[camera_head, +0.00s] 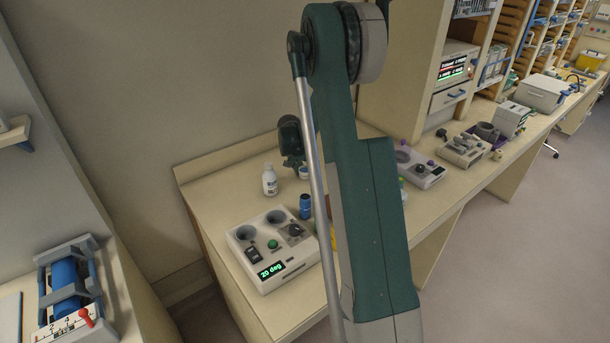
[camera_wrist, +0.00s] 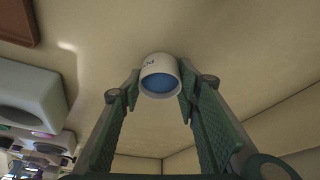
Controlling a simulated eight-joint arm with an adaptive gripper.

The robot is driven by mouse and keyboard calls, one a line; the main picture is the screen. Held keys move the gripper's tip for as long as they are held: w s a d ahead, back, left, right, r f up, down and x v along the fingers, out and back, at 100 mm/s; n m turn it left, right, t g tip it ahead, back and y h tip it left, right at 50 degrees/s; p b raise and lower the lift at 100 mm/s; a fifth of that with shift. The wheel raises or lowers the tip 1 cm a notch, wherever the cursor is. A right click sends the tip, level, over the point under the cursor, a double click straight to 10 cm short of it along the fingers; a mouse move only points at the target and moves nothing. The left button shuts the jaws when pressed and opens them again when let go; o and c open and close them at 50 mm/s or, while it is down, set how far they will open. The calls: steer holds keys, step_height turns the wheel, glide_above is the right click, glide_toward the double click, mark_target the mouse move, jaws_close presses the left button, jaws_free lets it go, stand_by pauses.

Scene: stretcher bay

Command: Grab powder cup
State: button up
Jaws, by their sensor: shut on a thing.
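The powder cup (camera_wrist: 160,64) is a small white cup with a blue inside and dark lettering on its wall. In the wrist view it sits between the two green fingers of my gripper (camera_wrist: 158,82), which are shut on its sides. In the head view the cup (camera_head: 304,173) shows small, just below my dark green gripper (camera_head: 296,163), near the back of the bench. My arm hides part of the bench to its right. I cannot tell whether the cup rests on the bench or is lifted.
A white bottle (camera_head: 270,181) stands left of the cup, and a blue bottle (camera_head: 305,206) stands in front. A white device reading "20 deg" (camera_head: 272,278) occupies the bench's front. Another device with purple parts (camera_head: 425,170) stands right of my arm. A wall closes the back.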

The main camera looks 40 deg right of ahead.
steer(key=shift+r, duration=0.15)
step_height(320, 180, up, 10)
stand_by(0.8)
